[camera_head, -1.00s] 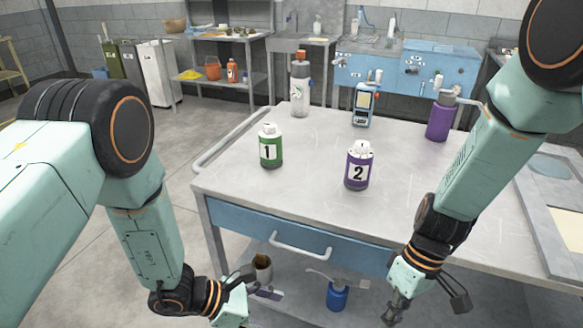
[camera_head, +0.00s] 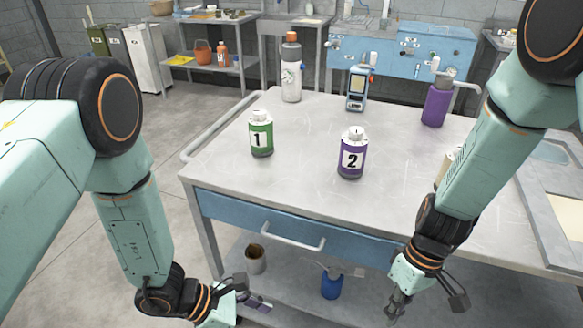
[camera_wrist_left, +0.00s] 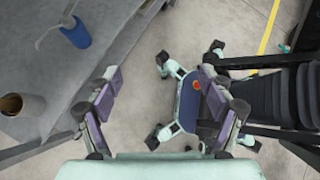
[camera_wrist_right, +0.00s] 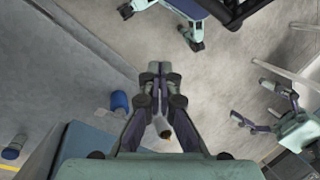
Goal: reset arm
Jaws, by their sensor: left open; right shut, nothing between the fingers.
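My right gripper (camera_head: 402,300) hangs in front of the workbench, below its top, at the right of the head view. In the right wrist view its fingertips (camera_wrist_right: 160,72) meet with nothing between them. My left gripper (camera_head: 240,303) hangs low at the front left of the workbench, partly cut off by the bottom edge of the head view. In the left wrist view its fingers (camera_wrist_left: 160,88) are spread wide and empty. Both grippers are apart from the bottles on the bench.

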